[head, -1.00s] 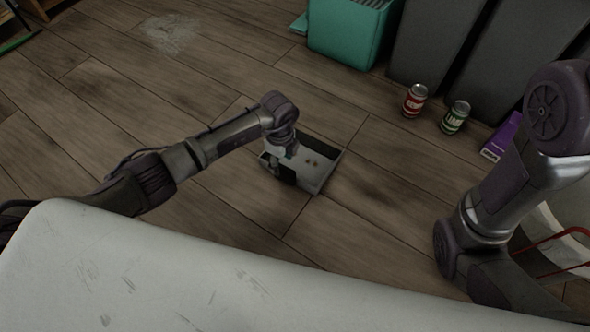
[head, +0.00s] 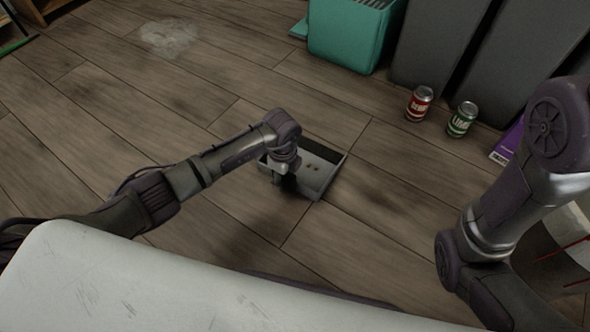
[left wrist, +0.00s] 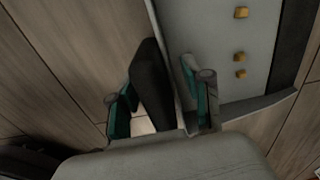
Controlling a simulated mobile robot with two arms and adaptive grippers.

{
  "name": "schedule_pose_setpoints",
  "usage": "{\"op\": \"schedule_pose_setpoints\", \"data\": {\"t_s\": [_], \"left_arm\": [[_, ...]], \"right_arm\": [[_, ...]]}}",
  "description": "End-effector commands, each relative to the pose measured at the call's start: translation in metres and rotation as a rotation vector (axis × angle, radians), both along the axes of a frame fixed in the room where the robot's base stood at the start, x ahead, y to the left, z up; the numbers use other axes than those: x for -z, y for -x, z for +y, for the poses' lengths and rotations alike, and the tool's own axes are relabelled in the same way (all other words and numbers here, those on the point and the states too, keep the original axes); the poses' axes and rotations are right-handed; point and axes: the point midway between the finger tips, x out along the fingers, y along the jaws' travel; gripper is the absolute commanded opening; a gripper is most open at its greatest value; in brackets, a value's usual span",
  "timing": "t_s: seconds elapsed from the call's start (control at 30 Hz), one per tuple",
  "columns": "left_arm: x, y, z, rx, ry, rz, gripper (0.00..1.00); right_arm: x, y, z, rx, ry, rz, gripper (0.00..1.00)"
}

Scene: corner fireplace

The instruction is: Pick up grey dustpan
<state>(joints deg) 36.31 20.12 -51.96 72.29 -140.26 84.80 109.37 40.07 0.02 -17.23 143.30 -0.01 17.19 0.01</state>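The grey dustpan (head: 325,178) lies on the wooden floor near the middle of the head view. It has a dark strip along one edge, and a few small yellowish bits sit in its pan. In the left wrist view the pan (left wrist: 218,60) is at the upper right, and its dark handle (left wrist: 152,88) stands between my fingers. My left gripper (left wrist: 158,84) has its fingers apart, one on each side of the handle, with a gap visible. In the head view my left gripper (head: 284,180) points down at the dustpan's near left side and partly hides it. My right gripper is out of view.
A red can (head: 419,104) and a green can (head: 462,119) stand right of the dustpan, with a purple box (head: 508,140) beyond them. A teal bin (head: 350,35) and dark grey bins (head: 437,40) stand behind. The floor left of the dustpan is clear.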

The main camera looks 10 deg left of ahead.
Motion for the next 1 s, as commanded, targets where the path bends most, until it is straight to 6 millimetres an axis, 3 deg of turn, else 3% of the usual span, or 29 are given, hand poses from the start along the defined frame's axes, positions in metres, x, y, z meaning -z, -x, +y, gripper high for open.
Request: {"op": "schedule_pose_setpoints", "data": {"t_s": [0.03, 0.27, 0.67, 1.0], "left_arm": [[0.0, 0.0, 0.0, 0.0, 0.0, 0.0, 0.36], [0.0, 0.0, 0.0, 0.0, 0.0, 0.0, 0.0], [-0.004, -0.001, 0.0, 0.0, 0.002, -0.003, 0.0], [-0.029, -0.001, -0.001, 0.001, 0.002, -0.003, 0.0]], "right_arm": [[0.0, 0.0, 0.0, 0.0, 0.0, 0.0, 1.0], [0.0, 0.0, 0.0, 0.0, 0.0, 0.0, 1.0], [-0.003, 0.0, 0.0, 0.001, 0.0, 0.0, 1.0], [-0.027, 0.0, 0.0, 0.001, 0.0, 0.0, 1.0]]}}
